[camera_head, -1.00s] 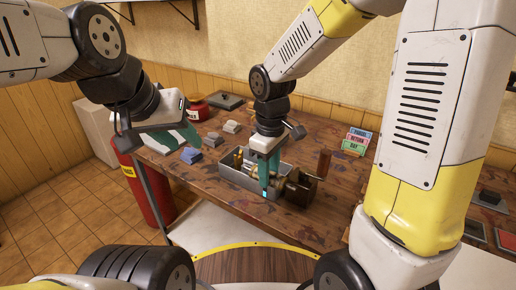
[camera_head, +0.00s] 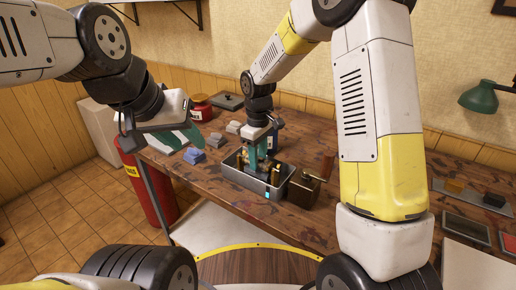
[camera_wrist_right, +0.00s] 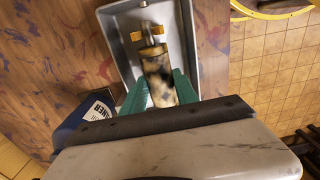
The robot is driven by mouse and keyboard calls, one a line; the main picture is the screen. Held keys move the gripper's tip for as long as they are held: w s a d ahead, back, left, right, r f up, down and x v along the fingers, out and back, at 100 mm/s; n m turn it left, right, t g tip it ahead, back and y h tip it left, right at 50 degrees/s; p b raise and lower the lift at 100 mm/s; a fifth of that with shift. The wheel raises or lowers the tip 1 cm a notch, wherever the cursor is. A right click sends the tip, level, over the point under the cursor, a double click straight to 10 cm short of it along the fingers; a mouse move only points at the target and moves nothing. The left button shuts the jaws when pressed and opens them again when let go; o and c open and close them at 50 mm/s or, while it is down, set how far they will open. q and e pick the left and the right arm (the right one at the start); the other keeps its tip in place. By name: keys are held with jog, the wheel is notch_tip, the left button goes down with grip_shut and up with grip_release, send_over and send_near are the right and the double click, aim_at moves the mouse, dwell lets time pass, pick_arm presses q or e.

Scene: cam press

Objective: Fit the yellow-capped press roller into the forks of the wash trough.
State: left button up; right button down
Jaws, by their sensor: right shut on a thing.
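The wash trough (camera_head: 232,182) is a grey metal tray near the table's front edge, with yellow fork posts (camera_head: 275,176) inside. In the right wrist view, yellow fork pieces (camera_wrist_right: 137,36) stand within the trough (camera_wrist_right: 118,50). My right gripper (camera_head: 257,162) points down over the trough. Its green fingers are shut on the stained cream-and-black press roller (camera_wrist_right: 158,75), whose yellow cap (camera_wrist_right: 153,51) faces the forks. The roller's end appears between the fork pieces; I cannot tell whether it is seated. My left gripper (camera_head: 188,137) hangs over the table's left side, its finger gap unclear.
A brown box with a crank (camera_head: 303,190) stands right beside the trough. A red tin (camera_head: 201,108) is farther back. A dark blue labelled container (camera_wrist_right: 90,110) is close to my right gripper.

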jog(key=shift+f, duration=0.15)
jog(key=c, duration=0.9)
grip_release()
jog(key=shift+c, duration=0.2)
notch_tip(320, 180, up, 12)
jog(key=s+d+r+m+t+y, duration=0.1)
jog(key=s+d+r+m+t, duration=0.3)
jog(key=s+d+r, duration=0.55)
jog(key=s+d+m+t, duration=0.1)
jog(key=s+d+m, duration=0.1)
jog(key=s, duration=0.4)
jog(key=s+d+m+t+y, duration=0.1)
jog(key=s+d+m, duration=0.1)
jog(key=s+m, duration=0.2)
jog(key=shift+s+d+f+m, duration=0.3)
jog(key=shift+s+d+f, duration=0.05)
jog(key=shift+s, duration=0.5)
